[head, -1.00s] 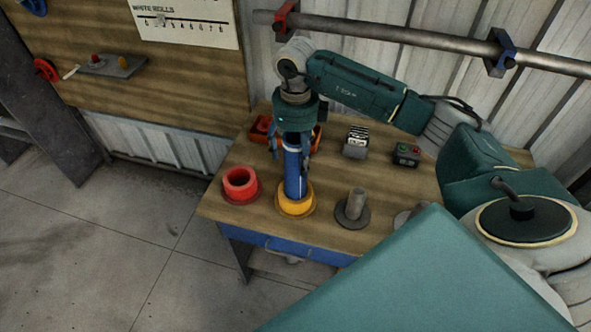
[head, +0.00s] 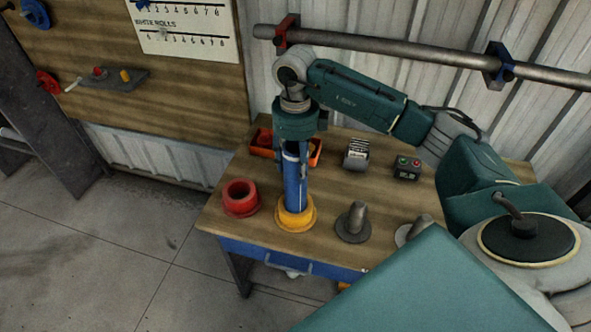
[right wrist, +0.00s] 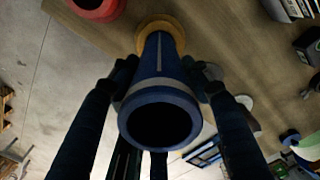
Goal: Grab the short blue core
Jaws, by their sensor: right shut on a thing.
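The blue core (head: 295,187) is a hollow tube with a pale stripe down its side. It stands upright at the yellow flanged piece (head: 297,217) near the table's front edge. My right gripper (head: 297,160) comes down from above and is shut on the core's upper part. In the right wrist view, the core's dark open end (right wrist: 160,122) faces the camera, with fingers on both sides of the tube. The core's lower end meets the yellow piece; I cannot tell whether it is lifted at all. My left gripper is not in view.
A red flanged ring (head: 240,198) stands left of the core. A grey peg on a round base (head: 354,222) stands to the right. Behind are an orange bin (head: 262,143), a block of labels (head: 357,153) and a button box (head: 407,168). A pipe (head: 400,52) runs along the wall.

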